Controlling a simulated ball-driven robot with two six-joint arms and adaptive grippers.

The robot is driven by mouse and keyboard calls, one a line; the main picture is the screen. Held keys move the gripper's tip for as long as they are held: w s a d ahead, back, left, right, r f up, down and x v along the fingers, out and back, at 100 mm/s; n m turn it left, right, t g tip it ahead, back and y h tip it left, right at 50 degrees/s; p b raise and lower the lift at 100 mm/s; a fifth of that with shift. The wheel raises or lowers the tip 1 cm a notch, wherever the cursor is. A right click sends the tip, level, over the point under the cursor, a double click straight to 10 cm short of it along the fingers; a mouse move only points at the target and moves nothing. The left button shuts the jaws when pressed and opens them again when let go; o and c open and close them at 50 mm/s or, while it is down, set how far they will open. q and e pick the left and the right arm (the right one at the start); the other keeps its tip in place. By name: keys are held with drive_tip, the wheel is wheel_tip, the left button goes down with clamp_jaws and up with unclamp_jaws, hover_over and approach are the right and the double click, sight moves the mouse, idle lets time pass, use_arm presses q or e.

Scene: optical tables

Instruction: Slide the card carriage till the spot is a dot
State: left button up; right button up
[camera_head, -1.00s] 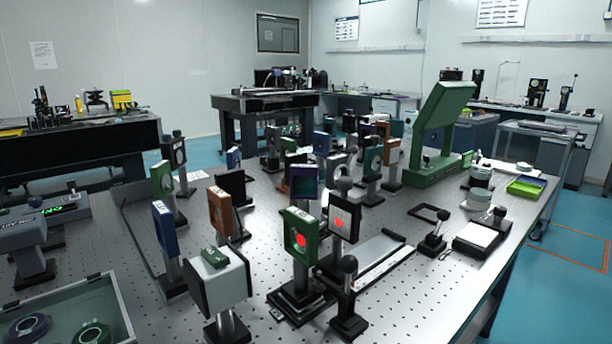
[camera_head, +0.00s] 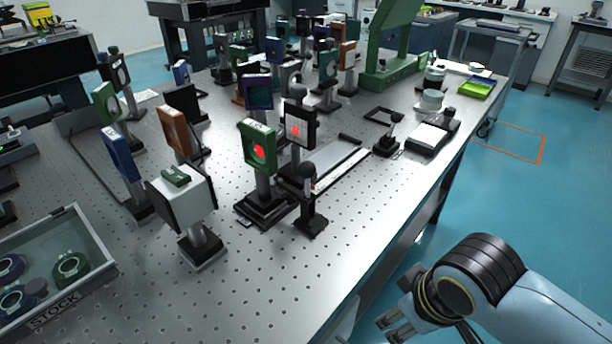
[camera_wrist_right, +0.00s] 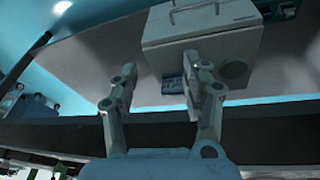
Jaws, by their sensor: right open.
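The card carriage carries a dark-framed card (camera_head: 298,126) on a post, at the left end of a long flat rail (camera_head: 338,165). A red spot shows on the card, small and blurred at this size. Just left of it stands a green-framed lens mount (camera_head: 259,148) with a red glow in its opening. A post with a black ball knob (camera_head: 308,177) stands in front of the rail. My right gripper (camera_head: 391,330) is open and empty, off the table's front edge at the lower right. It also shows open in the right wrist view (camera_wrist_right: 158,92). My left gripper is out of view.
A white box-shaped unit (camera_head: 184,198) on a post and a stock tray (camera_head: 88,292) stand at the left. Other mounts crowd the back. A green stand (camera_head: 390,70) is behind. The perforated table front (camera_head: 285,285) is clear.

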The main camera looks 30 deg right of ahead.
wheel_tip(320, 180, up, 8)
drive_tip(key=w+t, duration=0.1)
drive_tip(key=w, duration=0.1)
drive_tip(key=m+t+p, duration=0.1)
drive_tip(key=t, duration=1.3)
approach(302, 94)
drive_tip(key=w, duration=0.4)
drive_tip(key=w+p, duration=0.1)
drive_tip(key=w, duration=0.3)
drive_tip(key=w+p, duration=0.1)
drive_tip(key=w, duration=0.2)
drive_tip(key=shift+w+d+r, duration=0.15)
drive_tip(key=shift+w+d, duration=0.05)
drive_tip(key=shift+d, duration=0.15)
clamp_jaws()
drive_tip(key=shift+w, duration=0.1)
